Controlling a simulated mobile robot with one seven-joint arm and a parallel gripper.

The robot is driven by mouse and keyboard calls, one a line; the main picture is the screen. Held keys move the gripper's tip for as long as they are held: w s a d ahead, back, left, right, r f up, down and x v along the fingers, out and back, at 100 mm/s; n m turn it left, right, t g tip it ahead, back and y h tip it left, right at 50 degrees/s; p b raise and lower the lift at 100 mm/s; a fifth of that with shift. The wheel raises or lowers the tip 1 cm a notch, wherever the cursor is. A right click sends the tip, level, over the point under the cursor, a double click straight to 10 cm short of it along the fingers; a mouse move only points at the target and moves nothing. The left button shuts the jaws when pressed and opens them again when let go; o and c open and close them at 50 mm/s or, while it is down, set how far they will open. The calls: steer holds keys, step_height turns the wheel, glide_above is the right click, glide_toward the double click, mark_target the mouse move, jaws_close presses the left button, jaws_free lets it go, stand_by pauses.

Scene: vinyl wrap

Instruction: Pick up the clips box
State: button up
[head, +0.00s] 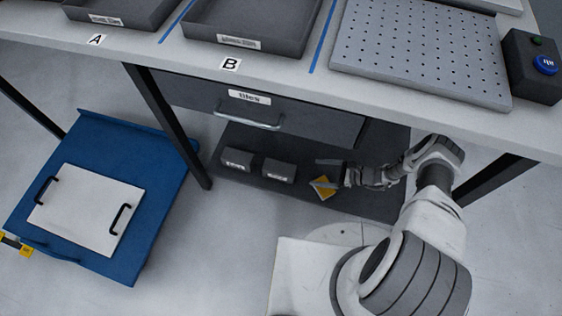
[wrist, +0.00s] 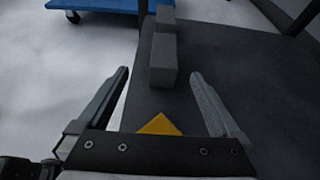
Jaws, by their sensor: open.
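Two small dark grey boxes with white labels, a left one (head: 237,161) and a right one (head: 279,170), sit on the lower shelf. I cannot read which label says clips. In the wrist view the nearer box (wrist: 163,63) lies ahead, between the lines of my fingers, with the farther box (wrist: 164,18) behind it. My gripper (head: 327,172) is low over the shelf, right of the boxes. In the wrist view my gripper (wrist: 159,76) is open, with no box held. A yellow item (head: 322,187) lies by the fingers; it is partly hidden in the wrist view (wrist: 158,125).
The dark lower shelf (head: 225,183) lies beneath a drawer (head: 300,122) and the tabletop. A dark table leg (head: 170,128) stands left of the boxes. A blue cart (head: 120,145) with a white panel is farther left. Trays, a perforated board (head: 420,50) and a blue button box are above.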

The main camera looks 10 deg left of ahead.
steer(key=b, duration=0.3)
glide_toward(278, 167)
steer(key=x, duration=0.4)
steer(key=shift+s+a+f, duration=0.15)
steer(key=shift+s+f, duration=0.05)
steer(key=shift+s, duration=0.1)
steer(key=shift+w+b+x, duration=0.15)
steer(key=shift+b+x, duration=0.35)
steer(key=shift+x, duration=0.8)
steer(key=shift+w+b+x, duration=0.2)
steer(key=shift+b+x, duration=0.25)
steer(key=shift+x, duration=0.9)
steer(key=c, duration=1.5)
steer(key=shift+r, duration=0.15)
